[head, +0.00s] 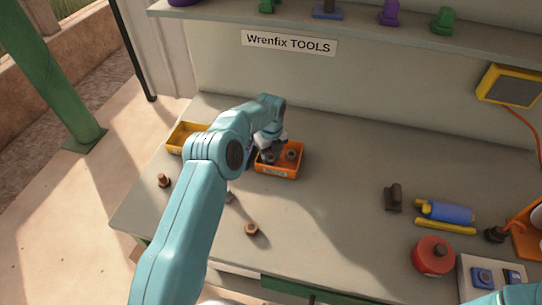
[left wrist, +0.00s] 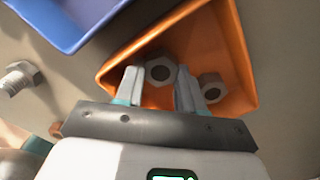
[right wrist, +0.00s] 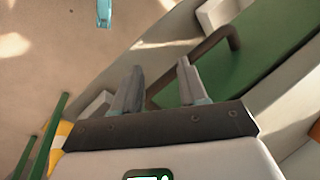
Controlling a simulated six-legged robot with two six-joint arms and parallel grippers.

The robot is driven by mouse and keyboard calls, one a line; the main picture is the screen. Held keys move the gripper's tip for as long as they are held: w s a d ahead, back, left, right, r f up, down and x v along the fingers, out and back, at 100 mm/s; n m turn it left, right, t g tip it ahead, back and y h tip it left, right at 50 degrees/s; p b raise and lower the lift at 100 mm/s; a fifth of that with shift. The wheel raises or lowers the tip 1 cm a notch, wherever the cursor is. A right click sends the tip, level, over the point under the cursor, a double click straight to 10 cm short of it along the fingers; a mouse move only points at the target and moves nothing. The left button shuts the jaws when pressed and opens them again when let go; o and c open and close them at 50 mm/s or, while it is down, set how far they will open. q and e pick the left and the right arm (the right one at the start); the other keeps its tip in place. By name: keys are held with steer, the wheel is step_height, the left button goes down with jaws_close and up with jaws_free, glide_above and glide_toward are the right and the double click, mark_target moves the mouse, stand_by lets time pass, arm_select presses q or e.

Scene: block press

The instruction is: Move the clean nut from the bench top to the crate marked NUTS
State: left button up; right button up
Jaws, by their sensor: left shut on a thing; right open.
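My left gripper (head: 268,152) reaches into the orange crate (head: 280,173). In the left wrist view its fingers (left wrist: 160,88) are shut on a grey nut (left wrist: 160,70), inside the crate's walls (left wrist: 235,45). I cannot tell if the held nut touches the crate floor. Another grey-brown nut (left wrist: 210,87) lies in the crate to the right; it also shows in the head view (head: 291,154). The crate's front label is too small to read. My right gripper (right wrist: 160,88) is open and empty, away from the crates.
A blue crate (left wrist: 65,20) adjoins the orange one, mostly hidden by my arm in the head view. A yellow crate (head: 187,137) stands left. A rusty nut (head: 251,229), a rusty bolt (head: 163,181) and a grey bolt (left wrist: 20,77) lie on the bench. A red round thing (head: 433,256) sits right.

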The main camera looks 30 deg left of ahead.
arm_select(q)
steer(key=shift+f, duration=0.2)
steer(key=o, duration=0.8)
steer(key=shift+w, duration=0.15)
